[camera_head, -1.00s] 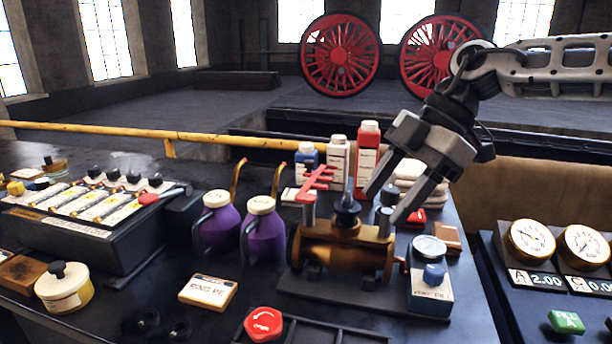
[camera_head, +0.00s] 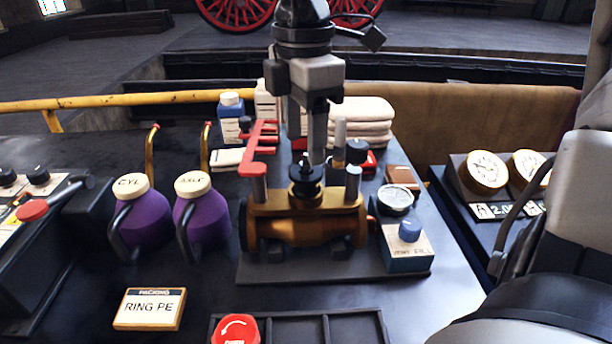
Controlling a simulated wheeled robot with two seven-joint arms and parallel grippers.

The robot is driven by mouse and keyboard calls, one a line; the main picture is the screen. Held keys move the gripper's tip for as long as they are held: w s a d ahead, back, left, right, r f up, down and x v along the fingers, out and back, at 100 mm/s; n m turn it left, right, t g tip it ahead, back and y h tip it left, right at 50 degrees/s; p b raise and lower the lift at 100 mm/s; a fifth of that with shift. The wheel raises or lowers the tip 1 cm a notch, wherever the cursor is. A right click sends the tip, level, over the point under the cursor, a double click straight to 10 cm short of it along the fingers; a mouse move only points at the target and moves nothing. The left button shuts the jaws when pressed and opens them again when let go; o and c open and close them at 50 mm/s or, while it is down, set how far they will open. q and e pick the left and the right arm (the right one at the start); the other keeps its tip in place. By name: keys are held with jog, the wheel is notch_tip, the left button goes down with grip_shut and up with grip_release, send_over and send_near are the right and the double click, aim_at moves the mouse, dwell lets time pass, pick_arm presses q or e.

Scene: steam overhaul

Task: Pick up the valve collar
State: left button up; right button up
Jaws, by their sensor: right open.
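The brass valve body (camera_head: 305,227) lies on a dark base plate, with an upright grey post at each end. A black collar-like piece (camera_head: 306,182) sits on its top middle; I take this as the valve collar. My right gripper (camera_head: 308,150) points straight down just above it, open, with its fingers seen nearly one behind the other. The fingertips overlap the collar's top in the picture; I cannot tell whether they touch or straddle it. My left gripper is not in view.
A red rack-like handle (camera_head: 260,150) stands close left of the gripper. Purple jugs (camera_head: 143,220) are further left. A gauge block (camera_head: 407,246) is at the right, with folded cloths (camera_head: 360,118) behind. A red knob (camera_head: 235,330) and tray lie in front.

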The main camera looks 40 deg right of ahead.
aim_at(306, 154)
jog(key=shift+s+d+f+p, duration=0.1)
jog(key=shift+f+p, duration=0.3)
jog(key=shift+f, duration=2.4)
jog(key=c, duration=0.9)
